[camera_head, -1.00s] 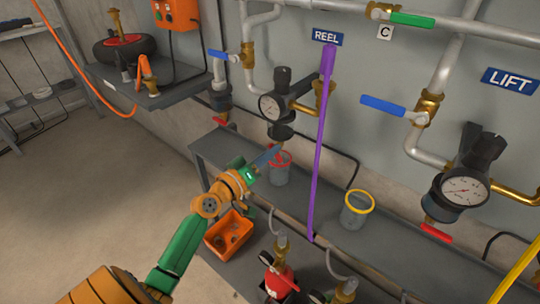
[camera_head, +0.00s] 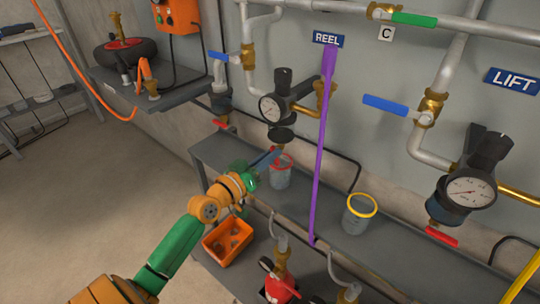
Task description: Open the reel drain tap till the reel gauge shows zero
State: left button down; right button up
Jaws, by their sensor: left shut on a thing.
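The reel gauge (camera_head: 269,108) is a white dial on the black filter-regulator body under the blue REEL sign (camera_head: 328,39). Its needle is too small to read. The reel drain tap (camera_head: 281,149) is the brass fitting below the black bowl, above a grey cup with a red rim (camera_head: 281,176). My left gripper (camera_head: 271,156) is at this tap and is shut on its red handle, which its fingers mostly hide. Whether the tap is open cannot be told. My right gripper is not in view.
A purple hose (camera_head: 319,150) hangs right of the reel gauge. A yellow-rimmed cup (camera_head: 359,214) stands on the grey shelf (camera_head: 318,208). An orange bin (camera_head: 228,241) and brass-topped bottles are below. The LIFT gauge (camera_head: 470,192) with its red tap is at right.

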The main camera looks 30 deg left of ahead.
pick_arm(q)
jog(key=c, duration=1.2)
grip_release()
jog(key=s, duration=0.7)
jog(key=shift+a+b, duration=0.3)
